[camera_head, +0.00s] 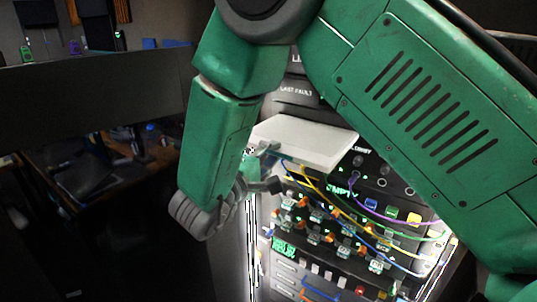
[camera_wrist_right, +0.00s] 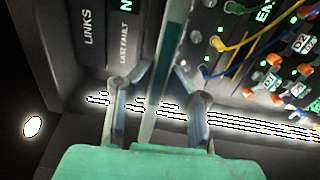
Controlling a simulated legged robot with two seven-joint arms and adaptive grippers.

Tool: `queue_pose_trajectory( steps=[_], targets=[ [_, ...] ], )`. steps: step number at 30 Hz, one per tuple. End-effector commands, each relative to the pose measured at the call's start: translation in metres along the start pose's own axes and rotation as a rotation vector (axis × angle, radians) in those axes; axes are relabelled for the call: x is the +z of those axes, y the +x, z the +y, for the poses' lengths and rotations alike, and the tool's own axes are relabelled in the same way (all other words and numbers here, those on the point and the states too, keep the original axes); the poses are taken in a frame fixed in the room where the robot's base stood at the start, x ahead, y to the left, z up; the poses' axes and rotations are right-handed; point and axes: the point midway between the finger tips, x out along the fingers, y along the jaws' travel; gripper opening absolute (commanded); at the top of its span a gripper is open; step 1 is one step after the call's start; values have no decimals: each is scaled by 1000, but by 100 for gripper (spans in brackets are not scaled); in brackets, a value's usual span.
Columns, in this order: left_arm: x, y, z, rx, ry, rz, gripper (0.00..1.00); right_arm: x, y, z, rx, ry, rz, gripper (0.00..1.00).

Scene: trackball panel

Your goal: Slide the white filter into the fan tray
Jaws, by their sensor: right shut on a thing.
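The white filter (camera_head: 305,140) is a flat, pale slab held out in front of the panel in the head view. My right gripper (camera_head: 268,158) is shut on its left edge. In the right wrist view the filter (camera_wrist_right: 165,75) shows edge-on as a thin strip between the two fingers of the right gripper (camera_wrist_right: 162,80). The filter's far end is close to the panel front, and I cannot tell whether it touches. I cannot make out the fan tray; the filter and my arm cover part of the panel. My left gripper is not in view.
The panel (camera_head: 285,95) carries labels, lit modules and connectors. Yellow, blue, green and purple cables (camera_head: 400,224) loop across its front, just below and right of the filter. A dark desk area (camera_head: 100,180) lies to the left.

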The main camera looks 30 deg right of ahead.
Motion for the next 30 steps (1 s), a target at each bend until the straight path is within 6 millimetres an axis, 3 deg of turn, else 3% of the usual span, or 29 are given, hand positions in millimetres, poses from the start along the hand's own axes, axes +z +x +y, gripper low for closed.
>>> queue_pose_trajectory(
  steps=[30],
  targets=[
    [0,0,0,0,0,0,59,0,26,-1,1,0,-1,0]
  ],
)
